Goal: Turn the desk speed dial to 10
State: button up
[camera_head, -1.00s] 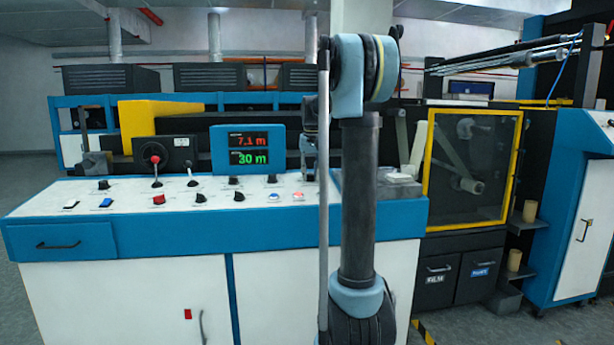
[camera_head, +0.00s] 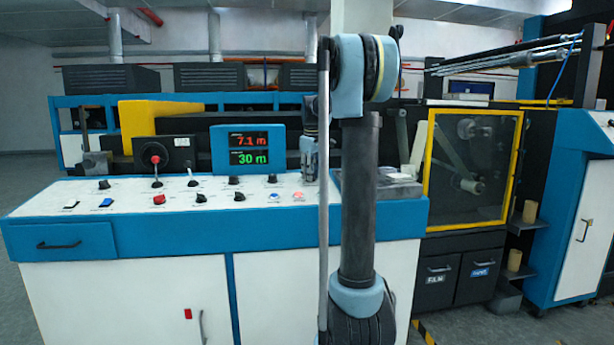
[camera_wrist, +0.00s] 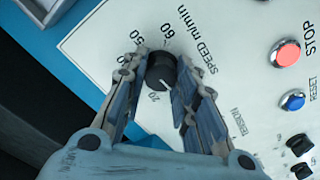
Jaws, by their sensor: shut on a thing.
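The speed dial (camera_wrist: 161,71) is a round black knob on the white desk panel, beside the printed words SPEED m/min. In the wrist view, parts of its scale show around it; I read 60 above and 20 below, while other marks are small or covered by the fingers. A short pale pointer line shows near the knob's lower right edge; its exact reading is unclear. My gripper (camera_wrist: 158,85) has one finger on each side of the knob and is shut on it. In the head view my gripper (camera_head: 309,168) is at the desk's right part, and the dial is hidden there.
A red STOP button (camera_wrist: 285,53) and a blue RESET button (camera_wrist: 292,100) lie right of the dial in the wrist view. A display (camera_head: 248,149) reads 7.1 m and 30 m. Several other knobs and levers stand on the desk (camera_head: 60,194) to the left.

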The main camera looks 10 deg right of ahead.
jog(key=shift+n, duration=0.3)
jog(key=o, duration=1.1)
jog(key=shift+d, duration=0.1)
jog(key=r, duration=0.4)
jog(key=s+r, duration=0.1)
jog(key=r, duration=0.2)
jog(key=s+r, duration=0.1)
jog(key=r, duration=0.3)
jog(key=shift+r, duration=0.35)
